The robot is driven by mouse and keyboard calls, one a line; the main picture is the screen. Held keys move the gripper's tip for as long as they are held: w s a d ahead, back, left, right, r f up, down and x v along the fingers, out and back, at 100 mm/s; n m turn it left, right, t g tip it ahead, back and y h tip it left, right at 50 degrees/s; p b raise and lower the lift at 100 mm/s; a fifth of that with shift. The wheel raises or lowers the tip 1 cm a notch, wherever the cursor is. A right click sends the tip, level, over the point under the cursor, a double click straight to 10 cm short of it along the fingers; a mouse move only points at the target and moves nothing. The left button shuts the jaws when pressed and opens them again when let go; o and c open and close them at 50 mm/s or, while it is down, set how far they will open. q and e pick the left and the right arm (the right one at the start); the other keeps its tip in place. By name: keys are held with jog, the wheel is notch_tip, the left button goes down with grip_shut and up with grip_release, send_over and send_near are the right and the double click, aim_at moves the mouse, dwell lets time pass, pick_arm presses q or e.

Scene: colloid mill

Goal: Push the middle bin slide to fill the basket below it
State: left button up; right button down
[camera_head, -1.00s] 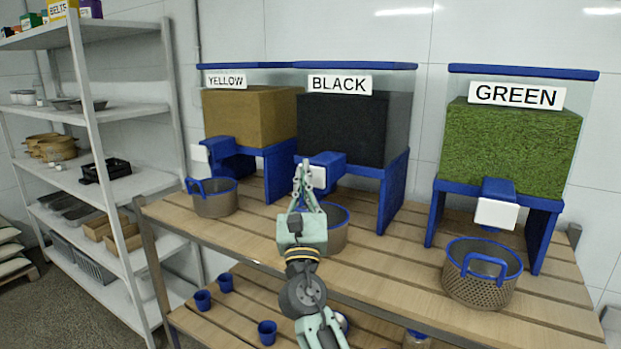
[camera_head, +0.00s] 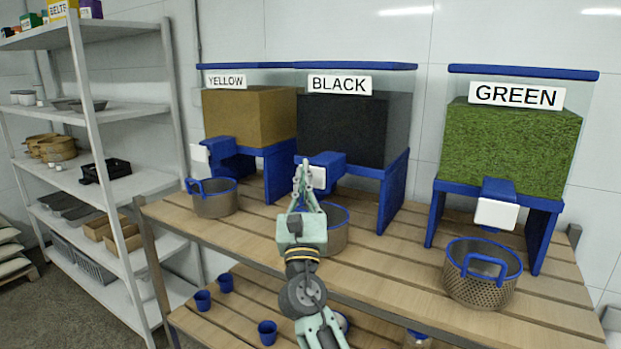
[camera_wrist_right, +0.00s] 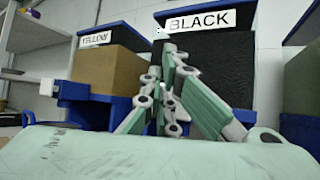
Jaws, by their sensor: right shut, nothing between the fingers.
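The middle bin (camera_head: 355,125), labelled BLACK, holds dark material and stands on blue legs on the wooden table. Its blue slide (camera_head: 328,160) with a white front plate (camera_head: 319,176) sits low on its front. My right gripper (camera_head: 302,165) is shut and empty, with its fingertips in front of that slide, partly hiding it. I cannot tell whether they touch. The basket (camera_head: 337,236) stands below, partly hidden behind my gripper; I cannot see its contents. In the right wrist view the closed fingers (camera_wrist_right: 168,50) point up before the BLACK bin (camera_wrist_right: 220,72). My left gripper is not in view.
The YELLOW bin (camera_head: 245,117) with its basket (camera_head: 214,203) stands to the left. The GREEN bin (camera_head: 508,152) with its basket (camera_head: 480,285) stands to the right. A shelf rack (camera_head: 120,112) is at far left. Blue cups (camera_head: 267,332) stand on the lower shelf.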

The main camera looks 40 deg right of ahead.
jog(key=shift+d, duration=0.1)
jog(key=shift+w+d, duration=0.15)
jog(key=shift+d, duration=0.15)
jog(key=shift+w+d, duration=0.2)
jog(key=shift+d, duration=0.3)
jog(key=shift+w+d, duration=0.2)
jog(key=shift+d, duration=0.25)
dwell(1.3)
jog(key=shift+a, duration=0.1)
jog(key=shift+s+a, duration=0.3)
jog(key=shift+a, duration=0.3)
jog(key=shift+s+a, duration=0.25)
jog(key=shift+a, duration=0.35)
jog(key=shift+a, duration=0.15)
jog(key=a, duration=0.1)
jog(key=s+a, duration=0.1)
jog(key=a, duration=0.1)
jog(key=s+a+p, duration=0.1)
jog(key=shift+a, duration=0.2)
